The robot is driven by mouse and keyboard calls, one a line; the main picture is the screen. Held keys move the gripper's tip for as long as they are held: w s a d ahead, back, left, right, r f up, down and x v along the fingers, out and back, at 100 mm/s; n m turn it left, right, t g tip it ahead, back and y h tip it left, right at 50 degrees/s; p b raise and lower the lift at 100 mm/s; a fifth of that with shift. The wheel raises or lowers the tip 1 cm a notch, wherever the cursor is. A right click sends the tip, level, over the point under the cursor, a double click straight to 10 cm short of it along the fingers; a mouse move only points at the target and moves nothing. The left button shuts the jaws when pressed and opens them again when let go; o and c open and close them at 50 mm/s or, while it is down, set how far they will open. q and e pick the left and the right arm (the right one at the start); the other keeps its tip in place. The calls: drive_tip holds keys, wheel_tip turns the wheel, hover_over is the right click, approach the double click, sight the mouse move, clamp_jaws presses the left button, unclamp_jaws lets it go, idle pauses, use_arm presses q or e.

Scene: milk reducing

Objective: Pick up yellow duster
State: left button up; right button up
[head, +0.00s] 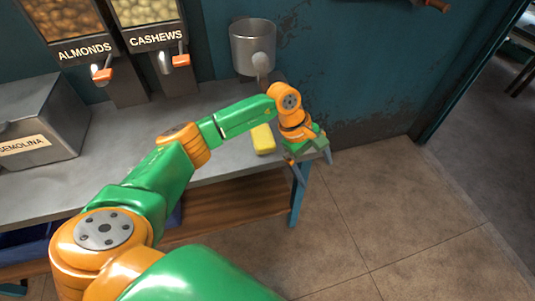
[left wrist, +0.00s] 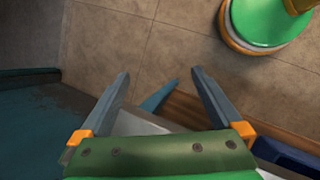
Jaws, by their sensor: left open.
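The yellow duster (head: 263,139) lies on the grey counter near its right end, partly behind my left arm in the head view. My left gripper (head: 312,170) is just right of it, past the counter's right end, pointing down. In the left wrist view the two fingers (left wrist: 158,95) are apart with nothing held between them. The duster does not show in the left wrist view. My right gripper is not in view.
The grey counter (head: 110,135) holds a semolina box (head: 40,120) on the left. Almond and cashew dispensers (head: 148,30) and a metal pot (head: 252,45) are at the back wall. A blue leg (head: 298,195) stands under the counter's right end. Tiled floor (head: 400,220) on the right is clear.

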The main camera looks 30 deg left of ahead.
use_arm(q)
drive_tip(key=w+a+m+t+y+b, duration=0.1)
drive_tip(key=w+a+m+y, duration=0.2)
drive_tip(key=a, duration=0.6)
wheel_tip(320, 180, up, 4)
drive_tip(key=m+y, duration=0.1)
drive_tip(key=y, duration=0.4)
hover_over(263, 137)
drive_tip(key=s+d, duration=0.2)
drive_tip(key=shift+w+d+f+t+b, duration=0.1)
drive_tip(key=shift+w+d+t+b, duration=0.15)
drive_tip(key=shift+t+b, duration=0.15)
drive_tip(key=shift+a+f, duration=0.1)
drive_tip(key=shift+a, duration=0.2)
drive_tip(key=x, duration=0.6)
drive_tip(key=shift+a+f, duration=0.15)
drive_tip(key=c, duration=1.3)
drive_tip(key=shift+o, duration=0.2)
drive_tip(key=shift+r, duration=1.5)
drive_tip(key=s+a+r, duration=0.3)
drive_tip(key=s+r, duration=0.7)
drive_tip(key=s, duration=0.3)
drive_tip(key=shift+s, duration=0.4)
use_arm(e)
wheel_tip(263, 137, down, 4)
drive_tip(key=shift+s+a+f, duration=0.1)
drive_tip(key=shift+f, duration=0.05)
